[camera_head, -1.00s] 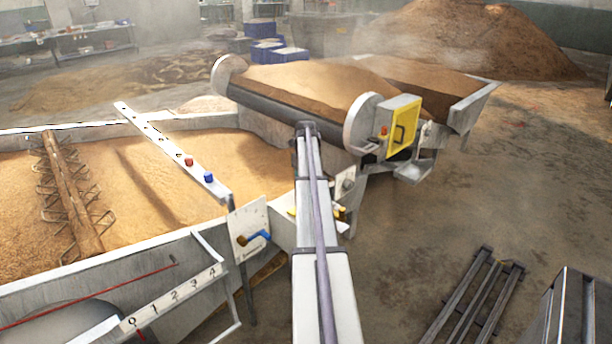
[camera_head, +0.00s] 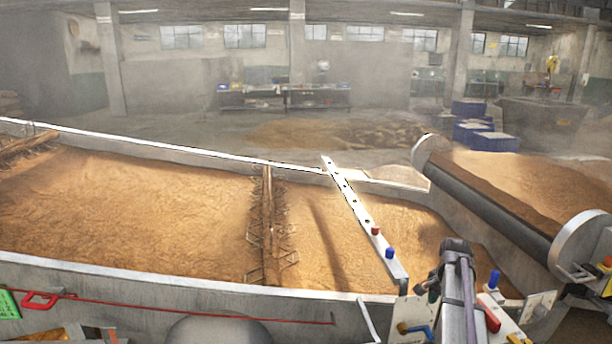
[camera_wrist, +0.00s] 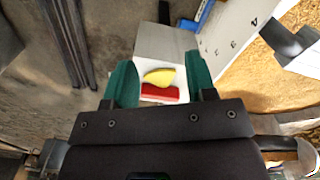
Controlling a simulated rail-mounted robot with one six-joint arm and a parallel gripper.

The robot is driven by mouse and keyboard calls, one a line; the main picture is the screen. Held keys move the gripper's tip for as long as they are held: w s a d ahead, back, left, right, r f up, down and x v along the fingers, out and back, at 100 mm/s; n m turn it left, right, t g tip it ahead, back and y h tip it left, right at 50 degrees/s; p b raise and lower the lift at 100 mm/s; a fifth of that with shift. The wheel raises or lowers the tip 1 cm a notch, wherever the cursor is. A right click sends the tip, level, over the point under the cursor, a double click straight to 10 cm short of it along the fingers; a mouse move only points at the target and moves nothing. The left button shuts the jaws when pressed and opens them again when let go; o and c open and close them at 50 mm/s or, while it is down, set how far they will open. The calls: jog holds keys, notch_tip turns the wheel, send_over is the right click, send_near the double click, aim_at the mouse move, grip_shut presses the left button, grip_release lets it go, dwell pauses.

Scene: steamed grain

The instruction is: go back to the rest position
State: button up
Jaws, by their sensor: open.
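My gripper (camera_wrist: 160,76) shows in the wrist view with its two green fingers spread apart. Nothing is clasped between them. A pale box (camera_wrist: 165,45) with a yellow piece (camera_wrist: 160,77) and a red piece (camera_wrist: 160,91) shows beyond the gap between the fingers; the distance to it is hard to judge. In the head view my arm rises at the lower right, in front of the grain trough's near corner; my fingers cannot be made out there.
The long trough of grain (camera_head: 150,278) fills the left and middle. A perforated white bar (camera_head: 350,203) with red and blue knobs crosses its right end. A roller-edged grain bed (camera_head: 490,205) stands at right. Blue crates (camera_head: 468,108) stand farther back.

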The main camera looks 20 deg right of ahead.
jog(key=s+a+r+n+p, duration=0.2)
jog(key=a+n, duration=0.3)
jog(key=a, duration=0.7)
jog(key=s+a+r+n+p, duration=0.3)
jog(key=s+a+n, duration=0.1)
jog(key=a, duration=0.9)
jog(key=s+a+r+n+p, duration=0.2)
jog(key=s+a+r+n, duration=0.1)
jog(key=a, duration=1)
jog(key=s+n, duration=0.1)
jog(key=n, duration=0.1)
jog(key=shift+r+n, duration=0.3)
